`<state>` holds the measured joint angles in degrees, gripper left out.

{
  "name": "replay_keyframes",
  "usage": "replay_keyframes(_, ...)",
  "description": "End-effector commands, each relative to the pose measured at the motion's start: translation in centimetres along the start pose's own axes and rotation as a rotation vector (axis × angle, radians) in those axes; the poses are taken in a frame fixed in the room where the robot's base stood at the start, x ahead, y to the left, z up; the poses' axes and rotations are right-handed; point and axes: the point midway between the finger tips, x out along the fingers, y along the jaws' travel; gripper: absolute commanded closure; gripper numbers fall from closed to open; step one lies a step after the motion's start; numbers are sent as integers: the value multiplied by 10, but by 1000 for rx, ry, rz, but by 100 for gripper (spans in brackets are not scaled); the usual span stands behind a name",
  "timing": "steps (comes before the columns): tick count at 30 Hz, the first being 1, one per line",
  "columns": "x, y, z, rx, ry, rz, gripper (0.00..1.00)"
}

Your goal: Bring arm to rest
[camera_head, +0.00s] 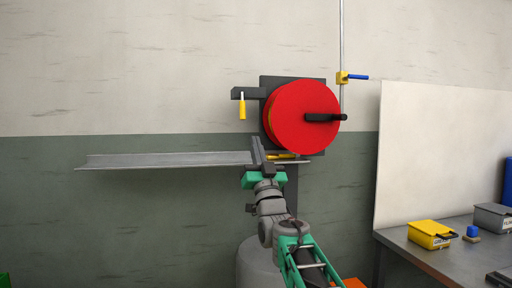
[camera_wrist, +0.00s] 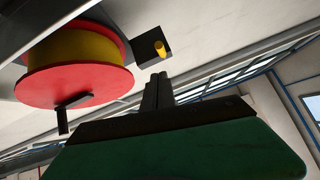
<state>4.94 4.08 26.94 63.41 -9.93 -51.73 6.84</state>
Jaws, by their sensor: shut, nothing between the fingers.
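My gripper (camera_head: 258,152) is shut and empty. In the head view it points up at the end of my grey and green arm, in front of the right end of a grey metal shelf and just below and left of a red reel. In the wrist view the fingers of my gripper (camera_wrist: 158,92) are pressed together, with the green palm (camera_wrist: 180,150) below them. I cannot tell whether the gripper touches the shelf.
The red reel (camera_head: 297,118) has a black handle (camera_head: 323,117). A yellow-handled lever (camera_head: 242,108) hangs left of it. The shelf (camera_head: 165,160) runs left. A pipe with a blue-handled valve (camera_head: 357,77) rises right. A bench (camera_head: 455,262) holds a yellow bin (camera_head: 428,234) and grey bin (camera_head: 492,217).

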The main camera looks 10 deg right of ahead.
Motion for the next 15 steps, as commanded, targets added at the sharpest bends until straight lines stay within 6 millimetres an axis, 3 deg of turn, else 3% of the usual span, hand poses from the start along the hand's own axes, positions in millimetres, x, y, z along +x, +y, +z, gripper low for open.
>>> replay_keyframes(5,12,-4,-4,-8,-105,16,100)
replay_keyframes(7,16,-9,-2,-17,-262,39,100)
replay_keyframes(9,6,-14,3,-32,-477,69,100)
replay_keyframes(11,-20,-19,8,-44,-686,95,100)
replay_keyframes(14,-89,-27,6,-60,-1036,134,100)
replay_keyframes(15,-123,-31,-2,-67,-1175,148,100)
